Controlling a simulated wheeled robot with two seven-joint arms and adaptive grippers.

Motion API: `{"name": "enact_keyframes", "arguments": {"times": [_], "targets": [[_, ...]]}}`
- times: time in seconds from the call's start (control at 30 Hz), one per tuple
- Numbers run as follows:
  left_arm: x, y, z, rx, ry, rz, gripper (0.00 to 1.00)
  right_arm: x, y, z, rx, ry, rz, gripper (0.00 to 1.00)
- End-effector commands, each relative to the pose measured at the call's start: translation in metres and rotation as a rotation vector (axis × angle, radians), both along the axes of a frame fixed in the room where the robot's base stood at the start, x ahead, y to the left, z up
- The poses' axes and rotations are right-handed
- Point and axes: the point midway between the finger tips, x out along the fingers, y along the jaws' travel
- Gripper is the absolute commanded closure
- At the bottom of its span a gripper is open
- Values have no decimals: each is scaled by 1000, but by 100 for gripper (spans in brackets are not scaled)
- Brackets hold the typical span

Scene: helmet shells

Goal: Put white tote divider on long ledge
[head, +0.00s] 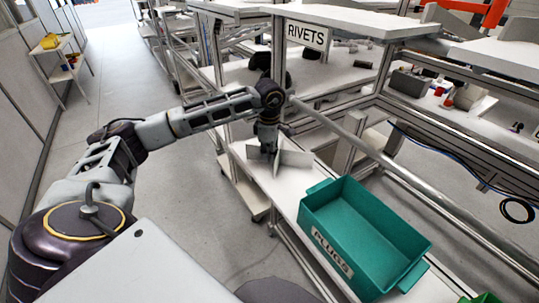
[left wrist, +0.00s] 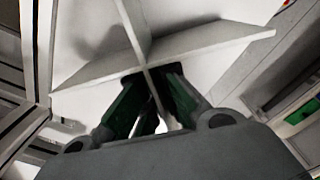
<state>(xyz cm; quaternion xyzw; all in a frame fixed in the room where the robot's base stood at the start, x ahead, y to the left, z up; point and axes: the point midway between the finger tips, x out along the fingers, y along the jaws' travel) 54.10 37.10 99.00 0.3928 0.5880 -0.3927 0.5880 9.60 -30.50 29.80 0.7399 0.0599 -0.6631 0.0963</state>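The white tote divider (head: 282,160) is made of crossed flat panels. It is at the far end of the long white ledge (head: 287,187), on it or just above it; I cannot tell which. My left gripper (head: 266,152) points down at the divider from above. In the left wrist view, the gripper's fingers (left wrist: 150,105) close in on one panel near the centre of the cross of the divider (left wrist: 205,48). The fingertips are partly hidden by the panels. My right gripper is not in view.
A teal tote (head: 367,238) labelled PLUGS stands on the ledge to the right of the divider. A metal rail (head: 400,182) runs along behind it. A RIVETS sign (head: 307,35) hangs from the shelf above. The floor at left is clear.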

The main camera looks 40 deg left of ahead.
Motion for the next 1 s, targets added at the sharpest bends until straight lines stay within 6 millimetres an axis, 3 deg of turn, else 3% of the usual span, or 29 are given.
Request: {"name": "enact_keyframes", "arguments": {"times": [0.1,0.3,0.77,1.0], "targets": [[0,0,-3,0,0,0,100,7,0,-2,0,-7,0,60],[0,0,-2,0,0,0,74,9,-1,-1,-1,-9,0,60],[0,0,0,0,0,0,73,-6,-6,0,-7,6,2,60],[1,0,19,-1,-4,0,73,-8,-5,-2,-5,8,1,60]]}}
